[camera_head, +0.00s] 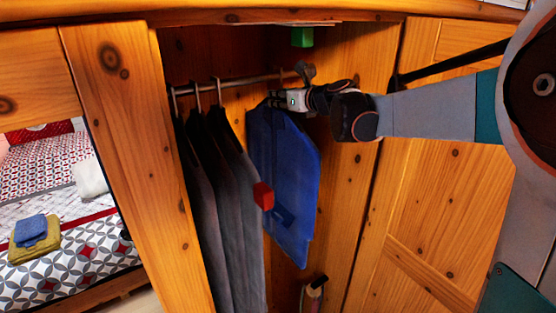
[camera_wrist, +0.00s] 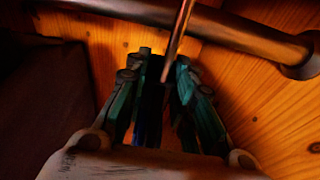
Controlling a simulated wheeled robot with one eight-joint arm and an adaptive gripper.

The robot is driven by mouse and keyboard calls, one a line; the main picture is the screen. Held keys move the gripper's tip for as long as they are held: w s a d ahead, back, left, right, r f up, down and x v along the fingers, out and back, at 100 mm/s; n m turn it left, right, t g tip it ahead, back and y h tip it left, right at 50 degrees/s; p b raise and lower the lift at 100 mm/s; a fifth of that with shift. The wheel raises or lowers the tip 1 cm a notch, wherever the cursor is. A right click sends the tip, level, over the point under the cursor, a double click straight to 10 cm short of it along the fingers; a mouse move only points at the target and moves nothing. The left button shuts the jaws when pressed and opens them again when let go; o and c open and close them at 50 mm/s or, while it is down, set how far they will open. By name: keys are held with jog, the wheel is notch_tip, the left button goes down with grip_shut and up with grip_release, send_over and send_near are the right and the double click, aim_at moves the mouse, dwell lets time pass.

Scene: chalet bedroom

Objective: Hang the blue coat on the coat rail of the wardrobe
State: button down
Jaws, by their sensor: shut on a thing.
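The blue coat (camera_head: 290,185) hangs inside the open wardrobe, at the right of several dark coats. My gripper (camera_head: 279,99) is shut on the top of the coat's hanger, just below the coat rail (camera_head: 240,82). In the wrist view my gripper (camera_wrist: 160,72) has its fingers close together around the base of a thin metal hook stem (camera_wrist: 179,40). This stem crosses in front of the rail (camera_wrist: 245,36). The hook's tip is out of frame there, so I cannot tell whether the hook bears on the rail.
Dark coats (camera_head: 225,190) hang on the rail's left part. A red block (camera_head: 263,195) shows in front of the blue coat, and a green block (camera_head: 302,37) is above the rail. The wardrobe's wooden walls are close on both sides. A bed (camera_head: 70,220) is at left.

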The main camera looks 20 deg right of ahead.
jog(key=shift+a, duration=0.2)
jog(key=shift+s+a, duration=0.15)
jog(key=shift+a, duration=0.05)
dwell(0.4)
